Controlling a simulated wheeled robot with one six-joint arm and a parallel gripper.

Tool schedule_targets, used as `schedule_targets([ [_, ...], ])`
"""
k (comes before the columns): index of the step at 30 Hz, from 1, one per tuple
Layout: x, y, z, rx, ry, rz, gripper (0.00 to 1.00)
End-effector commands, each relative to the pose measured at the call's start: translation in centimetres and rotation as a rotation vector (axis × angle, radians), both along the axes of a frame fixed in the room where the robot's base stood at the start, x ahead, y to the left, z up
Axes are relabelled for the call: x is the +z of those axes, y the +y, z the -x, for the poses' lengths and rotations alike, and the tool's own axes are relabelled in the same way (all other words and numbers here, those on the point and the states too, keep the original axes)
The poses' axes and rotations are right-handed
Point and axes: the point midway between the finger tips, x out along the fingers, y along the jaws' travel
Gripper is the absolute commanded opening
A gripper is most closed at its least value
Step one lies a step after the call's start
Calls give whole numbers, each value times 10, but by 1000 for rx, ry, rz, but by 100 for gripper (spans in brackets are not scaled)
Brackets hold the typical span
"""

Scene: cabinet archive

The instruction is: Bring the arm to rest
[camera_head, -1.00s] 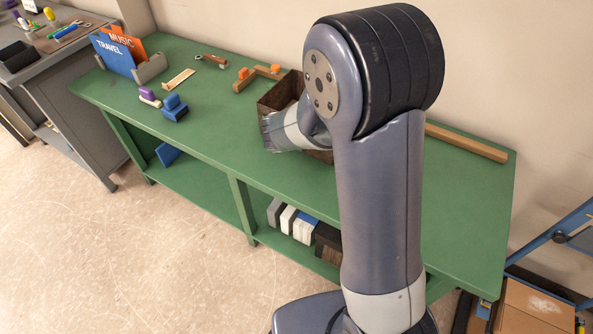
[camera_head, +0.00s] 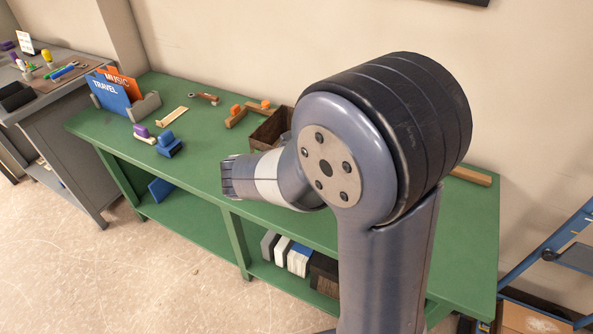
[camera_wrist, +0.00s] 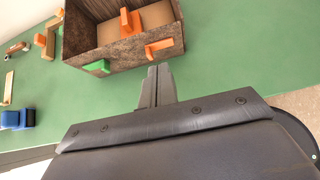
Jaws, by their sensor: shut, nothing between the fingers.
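My arm stands folded in front of the green bench (camera_head: 205,165) in the head view, with its forearm pointing left over the bench's front part. My gripper (camera_wrist: 158,72) shows in the wrist view with its fingers together and nothing between them. The fingertips lie just off the near wall of a brown open box (camera_wrist: 120,55), over the green top. My gripper's fingers cannot be made out in the head view.
The box (camera_head: 268,131) also shows in the head view, partly behind my arm. A blue stamp-like object (camera_head: 169,147), a book holder (camera_head: 145,106) and a wooden strip (camera_head: 173,115) stand left.

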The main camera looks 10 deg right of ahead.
Motion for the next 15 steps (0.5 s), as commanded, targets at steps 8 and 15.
schedule_targets([
  [8, 16, 10, 13, -1, 0, 1, 0],
  [15, 16, 10, 13, -1, 0, 0, 0],
])
